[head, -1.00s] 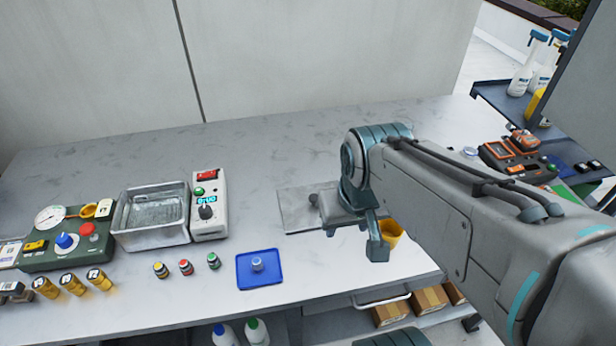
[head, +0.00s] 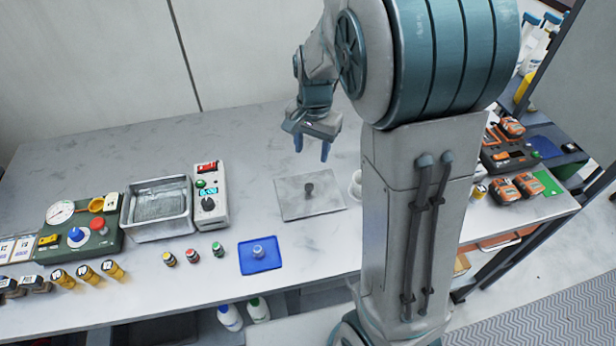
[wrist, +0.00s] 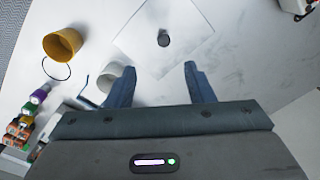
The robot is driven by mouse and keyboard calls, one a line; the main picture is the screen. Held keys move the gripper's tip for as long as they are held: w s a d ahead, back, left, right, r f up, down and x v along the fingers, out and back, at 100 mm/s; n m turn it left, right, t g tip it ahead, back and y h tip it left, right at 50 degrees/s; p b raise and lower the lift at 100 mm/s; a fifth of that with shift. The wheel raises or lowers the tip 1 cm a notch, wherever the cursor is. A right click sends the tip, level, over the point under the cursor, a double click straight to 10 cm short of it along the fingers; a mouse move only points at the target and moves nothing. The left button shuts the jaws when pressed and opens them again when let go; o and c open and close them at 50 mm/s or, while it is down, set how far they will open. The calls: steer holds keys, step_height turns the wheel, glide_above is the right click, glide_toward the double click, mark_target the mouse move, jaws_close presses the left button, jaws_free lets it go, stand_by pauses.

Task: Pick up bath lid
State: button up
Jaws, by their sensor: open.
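The bath lid (head: 292,207) is a flat grey metal plate with a dark upright knob (head: 310,189). It lies on the pale worktop. My gripper (head: 312,150) is above the worktop, behind and above the lid in the head view. Its blue fingers point down, apart and empty. In the wrist view the lid (wrist: 140,42) lies ahead of my open gripper (wrist: 160,76), its knob (wrist: 163,38) between the lines of the two fingers. The metal bath (head: 157,208) stands open to the left of the lid.
A white cup (wrist: 110,78) stands near the left finger in the wrist view, with a yellow cup (wrist: 62,45) beyond. A blue tray (head: 262,266) and several small bottles lie left of the lid. A control box (head: 209,205) adjoins the bath. The worktop behind the lid is clear.

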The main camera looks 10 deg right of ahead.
steer(key=w, duration=0.2)
steer(key=m+p, duration=0.1)
glide_above(309, 186)
steer(key=f, duration=0.9)
steer(key=shift+w+f, duration=0.2)
steer(key=shift+f, duration=0.1)
steer(key=shift+s+f+p, duration=0.15)
steer(key=shift+f+p, duration=0.35)
steer(key=shift+f, duration=0.85)
steer(key=shift+s+f+p, duration=0.1)
steer(key=shift+f+p, duration=0.35)
steer(key=shift+f, duration=0.85)
jaws_close()
